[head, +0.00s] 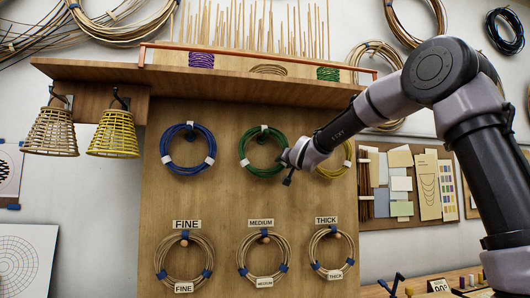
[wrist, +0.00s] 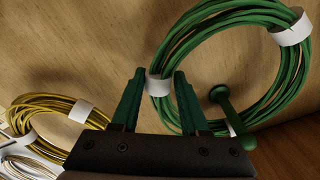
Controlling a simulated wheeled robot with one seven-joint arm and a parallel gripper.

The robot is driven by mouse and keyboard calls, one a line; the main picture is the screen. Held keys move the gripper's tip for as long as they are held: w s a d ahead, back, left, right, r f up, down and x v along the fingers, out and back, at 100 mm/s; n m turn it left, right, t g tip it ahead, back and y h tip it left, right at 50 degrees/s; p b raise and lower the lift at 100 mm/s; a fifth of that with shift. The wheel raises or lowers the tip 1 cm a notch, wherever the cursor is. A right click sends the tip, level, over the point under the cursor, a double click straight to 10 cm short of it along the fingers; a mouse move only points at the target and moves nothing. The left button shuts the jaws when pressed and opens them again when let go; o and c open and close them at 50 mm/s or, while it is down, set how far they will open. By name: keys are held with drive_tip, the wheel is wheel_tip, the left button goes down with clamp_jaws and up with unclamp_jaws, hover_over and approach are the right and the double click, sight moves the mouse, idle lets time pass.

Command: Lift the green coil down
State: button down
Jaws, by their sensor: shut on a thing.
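The green coil (head: 243,146) is a ring with white bands, in the middle of the upper row on the wooden board. It fills the upper right of the wrist view (wrist: 273,95), where a green peg (wrist: 222,100) stands through its loop. My gripper (head: 288,163) is at the coil's right side in the head view. In the wrist view my gripper (wrist: 159,76) has its two green fingers either side of a white-banded stretch of the coil, shut on it. My wrist hides little of the ring.
A blue coil (head: 171,136) hangs to the left and a yellow coil (head: 346,165), partly behind my arm, to the right. Several tan coils hang below, including the middle one (head: 243,248). A wooden shelf (head: 225,90) juts out above. Two wicker lamps (head: 52,133) hang at left.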

drive_tip(key=shift+d, duration=0.15)
drive_tip(key=shift+s+r, duration=0.15)
drive_tip(key=shift+r, duration=0.95)
drive_tip(key=v, duration=1.2)
idle(0.7)
